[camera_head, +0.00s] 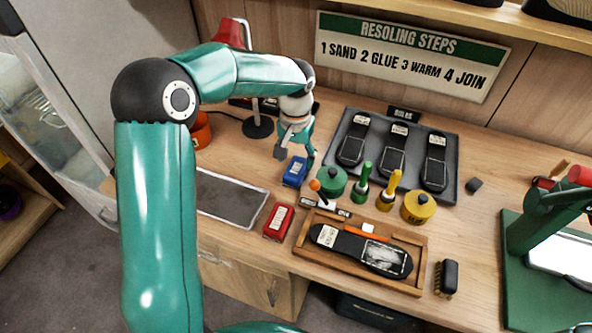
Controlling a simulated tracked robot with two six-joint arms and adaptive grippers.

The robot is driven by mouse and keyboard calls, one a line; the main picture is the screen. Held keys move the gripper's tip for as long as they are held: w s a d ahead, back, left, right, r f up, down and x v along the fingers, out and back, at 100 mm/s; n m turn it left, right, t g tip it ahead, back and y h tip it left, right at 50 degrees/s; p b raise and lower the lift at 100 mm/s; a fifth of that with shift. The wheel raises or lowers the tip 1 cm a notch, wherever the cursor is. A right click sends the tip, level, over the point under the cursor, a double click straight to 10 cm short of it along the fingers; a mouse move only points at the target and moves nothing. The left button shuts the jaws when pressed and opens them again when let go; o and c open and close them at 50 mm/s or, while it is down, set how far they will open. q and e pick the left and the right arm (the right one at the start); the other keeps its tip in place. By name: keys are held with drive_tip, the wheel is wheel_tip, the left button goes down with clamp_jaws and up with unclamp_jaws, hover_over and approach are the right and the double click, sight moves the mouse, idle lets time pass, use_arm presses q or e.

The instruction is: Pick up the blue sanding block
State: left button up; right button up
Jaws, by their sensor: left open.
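The blue sanding block (295,171), with a white label on top, lies on the wooden bench between the grey tray and the green tin. My left gripper (294,152) is open, pointing down just above and behind the block. One finger is to the left of the block's far end and the other to its right. I cannot tell whether the fingers touch it. The block's top and near side are in plain view. My right gripper is not in view.
A red block (278,222) lies nearer the front edge. A green tin (331,181), a green brush pot (361,190) and a yellow tin (418,207) stand to the right. A wooden tray (415,285) holds a shoe sole. A grey tray (228,199) lies left.

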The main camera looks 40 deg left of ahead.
sight(297, 167)
use_arm(q)
drive_tip(key=shift+w+f+p, duration=0.2)
drive_tip(key=shift+f+p, duration=0.55)
drive_tip(key=shift+f, duration=1.9)
drive_tip(key=c, duration=0.9)
drive_tip(key=shift+r, duration=0.15)
drive_tip(key=shift+r, duration=0.6)
wheel_tip(297, 167, up, 19)
drive_tip(key=shift+f+b, duration=0.2)
drive_tip(key=shift+b, duration=0.4)
